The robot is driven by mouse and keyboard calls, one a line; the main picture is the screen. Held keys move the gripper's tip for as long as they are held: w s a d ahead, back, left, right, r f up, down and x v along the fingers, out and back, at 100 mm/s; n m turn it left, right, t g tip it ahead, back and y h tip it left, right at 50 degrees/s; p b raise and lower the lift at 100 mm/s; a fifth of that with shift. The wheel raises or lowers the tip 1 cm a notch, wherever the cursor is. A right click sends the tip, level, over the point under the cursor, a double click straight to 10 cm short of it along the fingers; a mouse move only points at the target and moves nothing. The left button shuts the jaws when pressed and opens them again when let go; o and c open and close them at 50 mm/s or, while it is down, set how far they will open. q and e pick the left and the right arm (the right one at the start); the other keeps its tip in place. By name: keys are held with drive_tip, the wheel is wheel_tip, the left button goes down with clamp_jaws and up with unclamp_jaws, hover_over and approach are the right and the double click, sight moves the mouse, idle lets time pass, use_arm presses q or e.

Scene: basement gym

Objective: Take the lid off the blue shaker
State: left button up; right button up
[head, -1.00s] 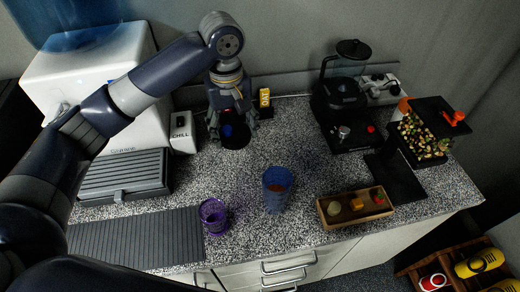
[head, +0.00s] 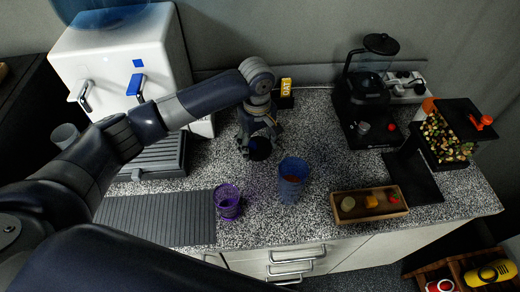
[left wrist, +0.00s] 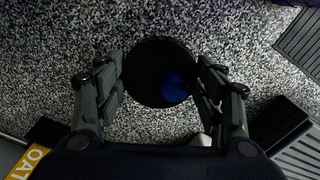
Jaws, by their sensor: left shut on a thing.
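Whether the lid touches the counter I cannot tell. My right gripper is not in view.
A purple cup (head: 228,203) stands left of the shaker, by a grey ribbed mat (head: 155,217). A wooden tray (head: 369,219) with small items lies to the right. A black machine (head: 368,95) and a yellow-labelled item (head: 286,87) stand at the back.

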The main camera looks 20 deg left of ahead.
sight(258, 147)
use_arm(q)
drive_tip(key=shift+f, duration=2)
drive_tip(key=shift+p, duration=0.35)
drive_tip(key=o, duration=1.2)
drive_tip(key=shift+f, duration=0.1)
drive_tip(key=shift+c, duration=0.2)
